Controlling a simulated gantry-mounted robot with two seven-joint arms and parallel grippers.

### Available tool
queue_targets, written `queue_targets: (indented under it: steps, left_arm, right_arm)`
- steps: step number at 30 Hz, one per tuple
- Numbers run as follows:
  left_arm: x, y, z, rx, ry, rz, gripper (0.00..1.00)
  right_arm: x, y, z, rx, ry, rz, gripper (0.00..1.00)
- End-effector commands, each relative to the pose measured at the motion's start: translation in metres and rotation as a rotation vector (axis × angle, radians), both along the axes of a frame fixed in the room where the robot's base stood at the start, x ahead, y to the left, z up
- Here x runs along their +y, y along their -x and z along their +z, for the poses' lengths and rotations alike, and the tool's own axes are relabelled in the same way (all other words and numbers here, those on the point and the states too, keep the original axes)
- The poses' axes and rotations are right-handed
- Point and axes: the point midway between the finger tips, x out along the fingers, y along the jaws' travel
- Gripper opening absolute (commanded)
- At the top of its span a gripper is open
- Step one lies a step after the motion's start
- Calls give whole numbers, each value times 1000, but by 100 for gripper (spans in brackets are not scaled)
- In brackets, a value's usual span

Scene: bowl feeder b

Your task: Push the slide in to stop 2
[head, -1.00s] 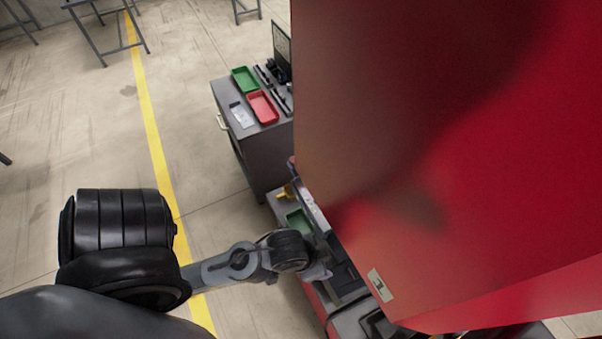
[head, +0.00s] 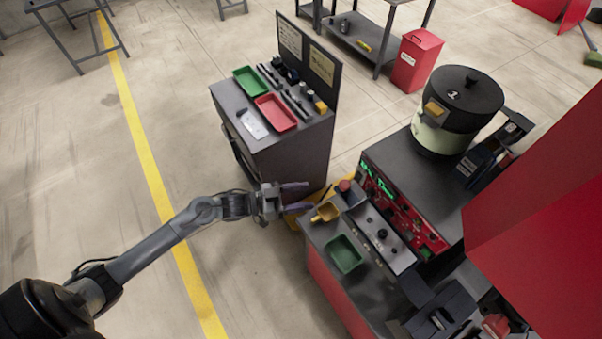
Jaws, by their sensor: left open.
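My left gripper (head: 296,196) is open and empty. It reaches in from the left, in front of the grey cabinet and at the far left corner of the machine bench (head: 313,234), near a yellow scoop (head: 326,212). A dark block-like fixture (head: 441,314) sits at the bottom right, partly cut off by the picture edge. I cannot tell which part is the slide, and its stop marks are not readable.
A red emergency button (head: 345,185), a control panel (head: 385,239) and a green tray (head: 345,253) are on the bench. The grey cabinet (head: 294,152) holds green and red trays. A large red panel (head: 545,215) blocks the right side.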

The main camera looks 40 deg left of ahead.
Motion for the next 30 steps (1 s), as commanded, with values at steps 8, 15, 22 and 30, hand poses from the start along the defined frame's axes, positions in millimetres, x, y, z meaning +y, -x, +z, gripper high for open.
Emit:
queue_targets:
  steps: [8, 15, 22, 30]
  left_arm:
    - [0, -31, 16, -62, -31, -4, 56]
    - [-26, -57, 17, -63, -30, -3, 56]
    - [-50, -82, 17, -62, -31, -3, 56]
    - [-65, -97, 15, -62, -32, -3, 56]
  right_arm:
    - [-9, 1, -11, 1, 23, 1, 43]
    - [-8, 2, -4, 1, 25, 7, 43]
    - [-7, 1, 2, 1, 20, 4, 43]
    - [-5, 1, 5, 1, 13, 0, 43]
